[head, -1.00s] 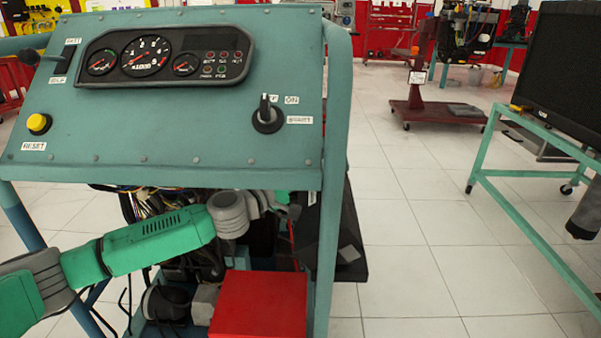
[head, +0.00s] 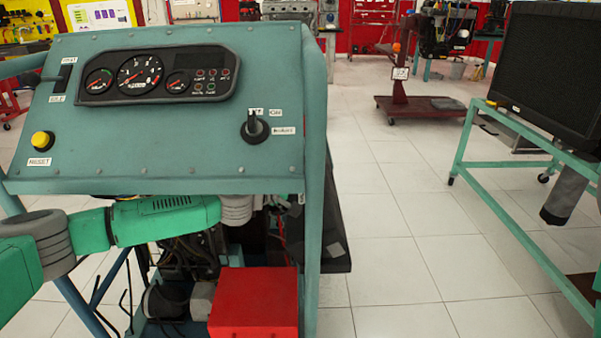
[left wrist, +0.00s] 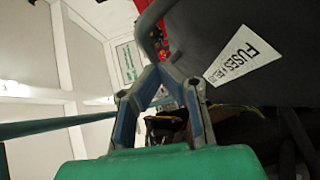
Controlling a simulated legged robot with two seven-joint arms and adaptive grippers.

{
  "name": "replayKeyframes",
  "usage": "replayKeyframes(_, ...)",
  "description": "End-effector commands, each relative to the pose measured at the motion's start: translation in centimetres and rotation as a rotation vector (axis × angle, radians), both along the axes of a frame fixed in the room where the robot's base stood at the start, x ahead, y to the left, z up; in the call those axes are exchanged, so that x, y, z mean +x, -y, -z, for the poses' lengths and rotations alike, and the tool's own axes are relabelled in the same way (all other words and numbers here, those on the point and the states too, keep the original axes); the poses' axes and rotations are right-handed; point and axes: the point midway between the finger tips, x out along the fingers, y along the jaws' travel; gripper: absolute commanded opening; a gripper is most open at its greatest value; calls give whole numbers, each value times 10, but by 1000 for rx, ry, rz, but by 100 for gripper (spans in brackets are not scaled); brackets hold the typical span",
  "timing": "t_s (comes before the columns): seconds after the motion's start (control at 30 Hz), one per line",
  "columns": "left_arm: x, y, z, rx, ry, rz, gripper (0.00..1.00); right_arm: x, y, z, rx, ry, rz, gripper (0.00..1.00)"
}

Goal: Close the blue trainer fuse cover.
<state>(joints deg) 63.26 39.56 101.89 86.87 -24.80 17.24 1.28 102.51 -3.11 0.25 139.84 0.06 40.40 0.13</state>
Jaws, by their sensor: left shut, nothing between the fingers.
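The blue trainer (head: 190,110) stands at left in the head view. A dark flat panel (head: 336,215), which appears to be the fuse cover, stands out past its right post. In the left wrist view a dark surface (left wrist: 215,35) with a white FUSES label (left wrist: 240,57) fills the upper right. My left gripper (left wrist: 160,70) is shut and empty, its fingertips left of the label and close to the dark surface; contact cannot be told. In the head view my left arm reaches under the console, and its gripper is mostly hidden. My right gripper does not show.
A red box (head: 253,302) sits low in the trainer frame, beside wiring and engine parts. A green cart (head: 470,150) with a black monitor (head: 548,65) stands at right. Tiled floor (head: 390,240) is free between trainer and cart.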

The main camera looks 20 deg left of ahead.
Motion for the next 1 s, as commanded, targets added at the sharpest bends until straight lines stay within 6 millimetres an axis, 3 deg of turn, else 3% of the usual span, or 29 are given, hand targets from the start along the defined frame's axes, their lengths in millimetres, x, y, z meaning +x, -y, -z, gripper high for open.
replayKeyframes(0.17, 5, 13, 3, -2, 1, 3, 0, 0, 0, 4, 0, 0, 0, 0)
replayKeyframes(0.5, 10, 42, 15, 4, 2, 3, 0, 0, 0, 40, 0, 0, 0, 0)
replayKeyframes(1.0, 16, 57, 26, -1, -1, 1, 0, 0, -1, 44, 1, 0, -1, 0)
